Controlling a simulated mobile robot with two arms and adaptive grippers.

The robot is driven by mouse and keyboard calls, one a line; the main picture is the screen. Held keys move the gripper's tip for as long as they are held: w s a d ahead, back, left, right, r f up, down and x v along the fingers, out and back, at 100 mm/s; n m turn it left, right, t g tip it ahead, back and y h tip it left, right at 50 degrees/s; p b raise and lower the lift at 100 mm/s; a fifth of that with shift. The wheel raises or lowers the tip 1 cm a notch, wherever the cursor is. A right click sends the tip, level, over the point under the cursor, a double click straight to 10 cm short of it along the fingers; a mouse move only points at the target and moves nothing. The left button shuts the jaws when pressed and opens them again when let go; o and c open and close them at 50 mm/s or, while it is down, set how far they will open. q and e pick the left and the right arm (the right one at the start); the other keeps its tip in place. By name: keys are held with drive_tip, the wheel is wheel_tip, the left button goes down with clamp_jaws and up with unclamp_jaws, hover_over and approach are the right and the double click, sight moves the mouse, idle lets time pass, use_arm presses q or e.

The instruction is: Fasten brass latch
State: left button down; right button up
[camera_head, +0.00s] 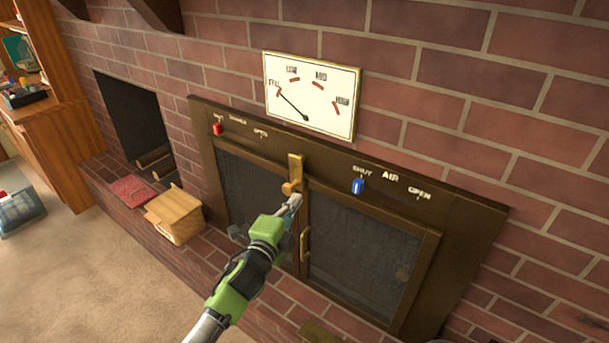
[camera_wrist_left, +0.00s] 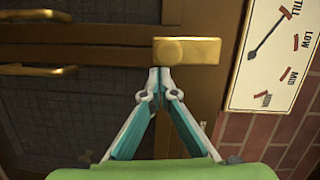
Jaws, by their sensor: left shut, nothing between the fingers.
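The brass latch (camera_head: 296,168) is a short bar with a round knob at its lower end. It stands upright at the top of the seam between the two dark stove doors. In the left wrist view the latch (camera_wrist_left: 198,51) lies across the picture, knob to the left. My left gripper (camera_head: 296,200) is shut and empty, its tips just below and right of the knob. In the left wrist view the gripper tips (camera_wrist_left: 160,74) meet at the latch's near edge; I cannot tell whether they touch it. My right gripper is not in view.
A brass door handle (camera_head: 305,246) stands out beside my gripper. A red slider (camera_head: 217,129) and a blue slider (camera_head: 358,186) sit on the frame. A dial (camera_head: 325,98) hangs above. A wooden box (camera_head: 175,215) stands on the brick hearth at left.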

use_arm(q)
drive_tip(key=shift+w+a+f, duration=0.2)
drive_tip(key=shift+w+a, duration=0.05)
drive_tip(key=shift+a, duration=0.1)
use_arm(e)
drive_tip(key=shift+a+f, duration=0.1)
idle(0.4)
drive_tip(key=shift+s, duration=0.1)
